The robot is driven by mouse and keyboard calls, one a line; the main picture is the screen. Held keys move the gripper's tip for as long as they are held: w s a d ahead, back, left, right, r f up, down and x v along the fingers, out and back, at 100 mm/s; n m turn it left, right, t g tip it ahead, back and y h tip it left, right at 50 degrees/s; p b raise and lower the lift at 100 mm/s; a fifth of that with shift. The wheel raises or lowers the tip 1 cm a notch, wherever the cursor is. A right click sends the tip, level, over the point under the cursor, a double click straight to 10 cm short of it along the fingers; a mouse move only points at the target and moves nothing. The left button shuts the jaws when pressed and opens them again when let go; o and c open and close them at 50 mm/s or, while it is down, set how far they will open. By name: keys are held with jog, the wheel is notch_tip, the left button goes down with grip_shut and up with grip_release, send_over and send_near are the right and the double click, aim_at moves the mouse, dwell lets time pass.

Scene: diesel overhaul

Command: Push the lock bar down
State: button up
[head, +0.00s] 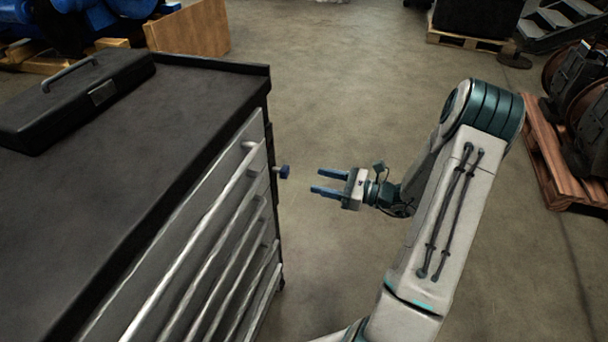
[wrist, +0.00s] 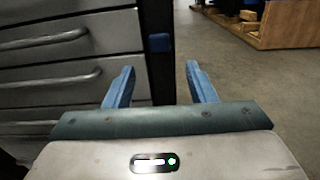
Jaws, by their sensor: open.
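The lock bar (wrist: 158,82) is a dark upright strip at the right edge of the drawer cabinet's front in the wrist view. Its blue knob (wrist: 160,42) shows near the top of that view. In the head view the blue knob (head: 284,171) sticks out from the cabinet's corner, at the right of the top drawer. My gripper (head: 318,181) is open and empty, its two blue fingers pointing at the cabinet. It is to the right of the knob, with a clear gap. In the wrist view the knob lies beyond and between the fingertips (wrist: 160,68).
The drawer cabinet (head: 200,110) has several drawers with long metal handles (head: 195,250), all looking shut. A black toolbox (head: 75,95) lies on top. Open floor (head: 350,80) lies behind my arm. A wooden pallet (head: 560,165) stands at the right.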

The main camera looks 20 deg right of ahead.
jog(key=shift+v, duration=2.15)
jog(key=s+a+r+n+g+h+p, duration=0.5)
jog(key=s+a+r+n+g+p, duration=0.5)
jog(key=a+r+n, duration=0.45)
jog(key=s+d+r+n+t+h+p, duration=0.1)
jog(key=s+r+n+h+p, duration=0.2)
jog(key=r, duration=0.4)
jog(key=s+r+n+t+h+p, duration=0.1)
jog(key=s+r+n+h+p, duration=0.2)
jog(key=s+r+n+h, duration=0.2)
jog(key=shift+s+d+r+n+h+p, duration=0.35)
jog(key=shift+r+n+h, duration=0.45)
jog(key=shift+r+n, duration=0.7)
jog(key=shift+r+m, duration=0.25)
